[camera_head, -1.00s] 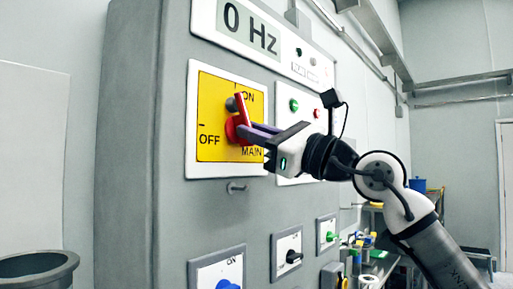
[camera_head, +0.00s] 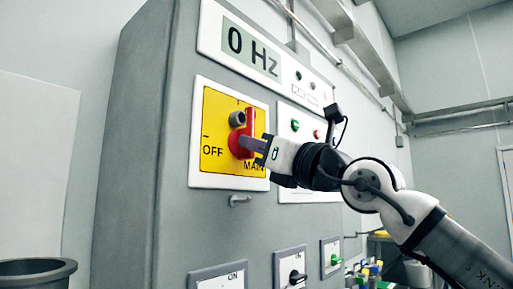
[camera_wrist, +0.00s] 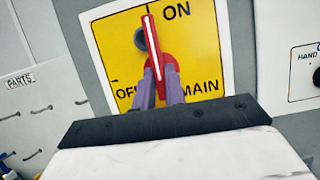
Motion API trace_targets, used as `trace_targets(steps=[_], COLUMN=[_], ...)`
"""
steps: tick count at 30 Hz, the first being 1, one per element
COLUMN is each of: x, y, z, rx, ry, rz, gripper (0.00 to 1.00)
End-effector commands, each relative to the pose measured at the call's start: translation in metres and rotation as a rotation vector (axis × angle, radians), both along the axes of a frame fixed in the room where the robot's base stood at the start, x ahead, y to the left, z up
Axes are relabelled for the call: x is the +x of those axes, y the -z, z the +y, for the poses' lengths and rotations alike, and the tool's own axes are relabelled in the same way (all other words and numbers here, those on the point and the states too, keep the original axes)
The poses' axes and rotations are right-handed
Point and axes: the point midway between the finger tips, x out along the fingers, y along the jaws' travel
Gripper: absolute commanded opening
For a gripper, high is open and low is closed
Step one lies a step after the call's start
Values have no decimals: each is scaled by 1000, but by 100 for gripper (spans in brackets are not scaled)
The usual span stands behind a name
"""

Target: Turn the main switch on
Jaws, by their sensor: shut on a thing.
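The main switch is a yellow plate (camera_head: 215,128) on a white backing, on the front of a grey cabinet. Its red handle (camera_head: 249,121) points up and covers the ON mark in the head view; the OFF and MAIN marks show below. A grey round stud (camera_head: 237,118) is left of the handle. In the wrist view the handle (camera_wrist: 154,55) has a white line and stands just left of the ON mark. My gripper (camera_head: 245,145) is shut on the lower part of the handle; its purple fingers (camera_wrist: 162,88) lie on either side of it.
A display reading 0 Hz (camera_head: 252,46) is above the switch. A panel with green and red buttons (camera_head: 294,125) is right of it, partly behind my wrist. Smaller switches (camera_head: 291,270) are below. A dark bin (camera_head: 35,272) stands at lower left.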

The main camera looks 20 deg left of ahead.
Motion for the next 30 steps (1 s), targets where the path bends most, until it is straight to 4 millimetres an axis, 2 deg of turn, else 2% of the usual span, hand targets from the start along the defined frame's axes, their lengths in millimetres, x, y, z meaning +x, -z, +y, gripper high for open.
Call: trace_targets(steps=[7,8,9,20,23,30], x=[0,0,0,-1,-5,-22], y=[1,1,1,3,9,31], z=[0,0,0,-4,-16,-63], rx=[-2,-2,-2,0,2,3], ry=[0,-1,-1,0,-1,1], rz=[2,1,1,1,1,2], gripper=[0,16,21,21,21,21])
